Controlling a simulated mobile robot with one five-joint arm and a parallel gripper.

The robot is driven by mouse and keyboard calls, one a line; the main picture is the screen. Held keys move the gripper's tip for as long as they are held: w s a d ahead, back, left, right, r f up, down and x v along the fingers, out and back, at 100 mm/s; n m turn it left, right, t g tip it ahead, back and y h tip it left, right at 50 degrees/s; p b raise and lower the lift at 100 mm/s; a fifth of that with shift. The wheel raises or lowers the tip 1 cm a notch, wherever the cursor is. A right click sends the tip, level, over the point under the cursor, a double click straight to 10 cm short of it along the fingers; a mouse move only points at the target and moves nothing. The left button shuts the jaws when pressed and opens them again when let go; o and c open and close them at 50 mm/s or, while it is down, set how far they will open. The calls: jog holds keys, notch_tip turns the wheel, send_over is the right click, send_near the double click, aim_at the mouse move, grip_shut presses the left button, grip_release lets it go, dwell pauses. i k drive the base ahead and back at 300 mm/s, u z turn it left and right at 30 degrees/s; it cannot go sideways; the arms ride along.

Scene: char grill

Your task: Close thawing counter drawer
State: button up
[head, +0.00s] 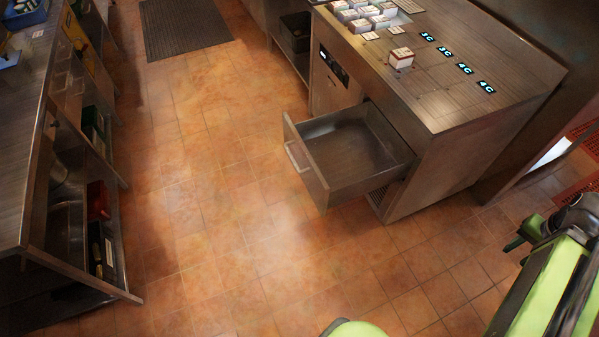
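The thawing counter (440,110) stands at the upper right, with a metal side and a wood-look top showing several small glowing temperature readouts. Its drawer (350,157) is pulled far out toward the left and looks empty. The drawer front (306,163) carries a pale bar handle (297,157) on its outer face. Green and dark parts of my own body show at the lower right and bottom edge.
Several small boxes (365,14) and a lone white-and-red box (401,58) sit on the counter top. A metal shelf bench (25,130) runs along the left. A dark floor mat (185,27) lies at the top. The tiled floor (210,210) between is clear.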

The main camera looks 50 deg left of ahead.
aim_at(342, 156)
jog(key=u, duration=1.95)
jog(key=i, duration=1)
jog(key=u, duration=1.4)
jog(key=k, duration=0.95)
jog(key=u, duration=0.65)
jog(key=i, duration=0.35)
